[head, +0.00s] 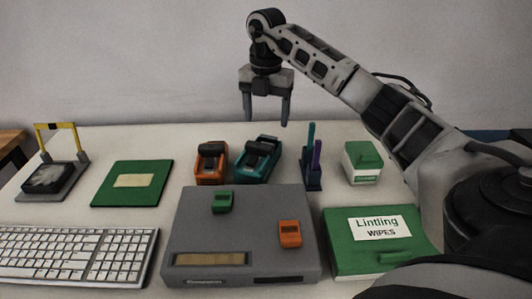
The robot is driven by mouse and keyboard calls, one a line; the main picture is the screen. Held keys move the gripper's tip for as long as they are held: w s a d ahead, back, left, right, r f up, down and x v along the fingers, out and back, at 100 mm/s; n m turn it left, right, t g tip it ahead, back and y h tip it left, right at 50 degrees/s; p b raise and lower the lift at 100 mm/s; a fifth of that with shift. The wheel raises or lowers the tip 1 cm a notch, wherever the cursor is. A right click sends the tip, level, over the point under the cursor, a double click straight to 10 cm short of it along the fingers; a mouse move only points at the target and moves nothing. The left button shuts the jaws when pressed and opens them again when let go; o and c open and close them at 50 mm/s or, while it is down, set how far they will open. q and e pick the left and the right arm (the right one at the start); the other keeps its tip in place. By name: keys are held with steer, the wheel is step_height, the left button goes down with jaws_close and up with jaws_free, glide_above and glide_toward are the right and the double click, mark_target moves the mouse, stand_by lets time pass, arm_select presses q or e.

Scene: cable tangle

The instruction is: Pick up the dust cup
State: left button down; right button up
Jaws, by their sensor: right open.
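Nothing in the head view is labelled as the dust cup. It may be the small dark holder (313,178) with a green and a purple stick, or the small white box with a green lid (363,163); I cannot tell which. Both stand upright at the back right of the table. My right gripper (266,117) hangs fingers down, open and empty, above the table's back edge. It is left of both and higher than them. My left gripper is not in view.
Orange (211,163) and teal (258,158) devices stand below my gripper. A grey box (215,230) with green and orange pieces on top is in front. A green wipes box (350,256) lies right; a keyboard (75,255), green pad (132,183) and yellow-framed stand (57,170) are left.

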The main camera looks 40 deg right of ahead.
mark_target(264, 139)
steer(key=f, duration=0.7)
steer(key=shift+w+a+f, duration=0.2)
steer(key=shift+a+f, duration=0.05)
steer(key=shift+f, duration=0.15)
steer(key=c, duration=1.1)
